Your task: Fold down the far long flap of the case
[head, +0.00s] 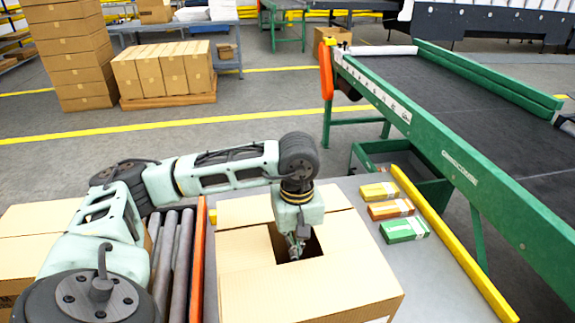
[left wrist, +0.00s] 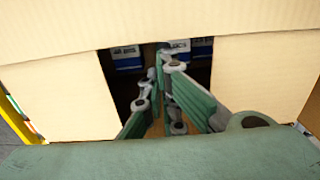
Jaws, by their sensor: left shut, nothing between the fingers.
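The open cardboard case (head: 300,295) stands on the grey table in the head view. Its far long flap (head: 243,210) shows beyond the opening, partly behind my arm, and is not folded over it; its exact tilt is hard to tell. The short flaps, left (head: 243,250) and right (head: 340,240), lie folded inward with a dark gap between them. My left gripper (head: 295,252) points down at this gap, shut and empty. In the left wrist view its fingers (left wrist: 160,75) show over the gap, with blue-and-white packs (left wrist: 180,48) inside the case. My right gripper is out of view.
Small yellow, orange and green boxes (head: 391,209) lie right of the case, beside a yellow bar (head: 450,240). A green-framed conveyor (head: 470,170) stands beyond. Rollers (head: 175,255) with an orange rail (head: 198,255) and another carton (head: 35,235) are at the left.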

